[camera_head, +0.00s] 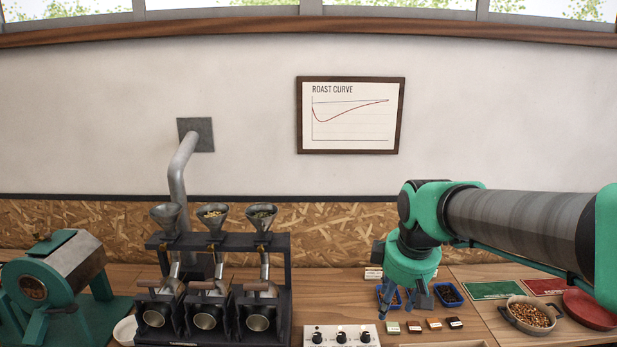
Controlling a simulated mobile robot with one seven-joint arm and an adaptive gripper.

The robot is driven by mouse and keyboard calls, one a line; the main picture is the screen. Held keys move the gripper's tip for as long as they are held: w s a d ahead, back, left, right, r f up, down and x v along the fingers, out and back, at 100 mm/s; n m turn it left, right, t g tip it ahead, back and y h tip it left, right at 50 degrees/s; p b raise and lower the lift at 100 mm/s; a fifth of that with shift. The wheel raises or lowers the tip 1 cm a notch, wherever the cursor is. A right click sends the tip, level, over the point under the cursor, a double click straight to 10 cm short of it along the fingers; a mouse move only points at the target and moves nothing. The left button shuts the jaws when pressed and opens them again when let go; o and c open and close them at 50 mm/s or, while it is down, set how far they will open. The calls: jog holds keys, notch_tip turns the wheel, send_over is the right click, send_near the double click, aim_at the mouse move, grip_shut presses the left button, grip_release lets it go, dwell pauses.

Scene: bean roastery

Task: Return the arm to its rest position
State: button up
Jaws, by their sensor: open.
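My green and black arm (515,225) reaches in from the right edge and bends down at the wrist. My gripper (408,304) points down over the wooden counter, its dark fingers apart. It hangs in front of two small blue trays and partly hides the left one. I see nothing between the fingers, though the view there is small.
A rack with several funnels (211,219) and a green roaster (62,285) stand at left. A white knob panel (340,335), blue tray (449,294), small blocks (433,323), bowl of beans (530,314) and red plate (590,309) crowd the counter near the gripper.

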jog(key=s+d+m+t+b, duration=0.1)
jog(key=s+m, duration=0.8)
jog(key=s, duration=1.3)
jog(key=shift+s+d+f+t, duration=0.2)
jog(key=shift+s+d+t, duration=0.05)
jog(key=shift+d+t, duration=0.4)
dwell(0.7)
